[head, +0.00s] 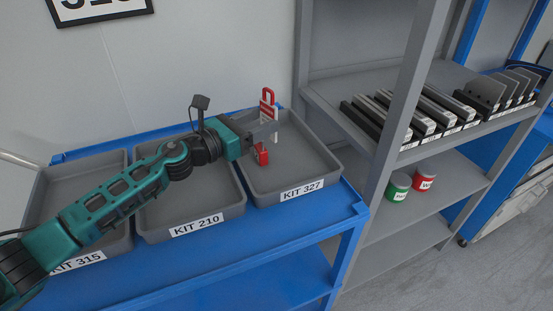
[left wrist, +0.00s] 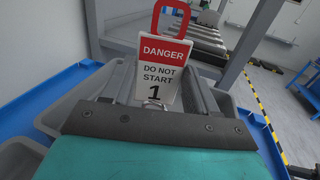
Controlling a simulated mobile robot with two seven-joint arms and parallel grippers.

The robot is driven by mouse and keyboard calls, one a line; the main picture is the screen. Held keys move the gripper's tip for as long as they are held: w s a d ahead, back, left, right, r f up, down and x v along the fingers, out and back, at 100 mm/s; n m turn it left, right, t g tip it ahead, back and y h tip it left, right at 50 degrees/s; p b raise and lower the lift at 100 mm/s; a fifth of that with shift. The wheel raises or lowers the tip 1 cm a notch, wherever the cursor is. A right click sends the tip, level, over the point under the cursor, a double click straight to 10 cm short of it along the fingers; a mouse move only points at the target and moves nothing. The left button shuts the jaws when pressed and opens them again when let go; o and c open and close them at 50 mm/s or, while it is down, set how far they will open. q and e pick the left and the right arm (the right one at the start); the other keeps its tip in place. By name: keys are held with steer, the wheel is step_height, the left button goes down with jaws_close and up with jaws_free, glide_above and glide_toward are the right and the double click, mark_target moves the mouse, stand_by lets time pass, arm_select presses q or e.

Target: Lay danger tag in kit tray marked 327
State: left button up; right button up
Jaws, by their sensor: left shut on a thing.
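The danger tag (head: 267,111) is a red and white card with a red loop at its top. My left gripper (head: 266,133) is shut on it and holds it upright above the tray marked KIT 327 (head: 328,166). In the left wrist view the tag (left wrist: 157,76) faces the camera between the fingers and reads "DANGER DO NOT START 1". A small red object (head: 261,155) shows just below the gripper, in or above the tray; I cannot tell what it is. My right gripper is not in view.
Trays KIT 210 (head: 198,225) and KIT 315 (head: 78,260) stand to the left on the blue bench (head: 230,262). A grey shelf post (head: 400,110) rises to the right. The shelves hold labelled black and silver items (head: 400,120), a green roll (head: 397,187) and a red roll (head: 424,177).

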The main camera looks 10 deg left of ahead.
arm_select(q)
steer(key=o, duration=1.1)
steer(key=shift+s+a, duration=0.1)
steer(key=b+v, duration=0.3)
steer(key=v, duration=0.9)
steer(key=shift+s+a, duration=0.2)
steer(key=shift+s, duration=0.1)
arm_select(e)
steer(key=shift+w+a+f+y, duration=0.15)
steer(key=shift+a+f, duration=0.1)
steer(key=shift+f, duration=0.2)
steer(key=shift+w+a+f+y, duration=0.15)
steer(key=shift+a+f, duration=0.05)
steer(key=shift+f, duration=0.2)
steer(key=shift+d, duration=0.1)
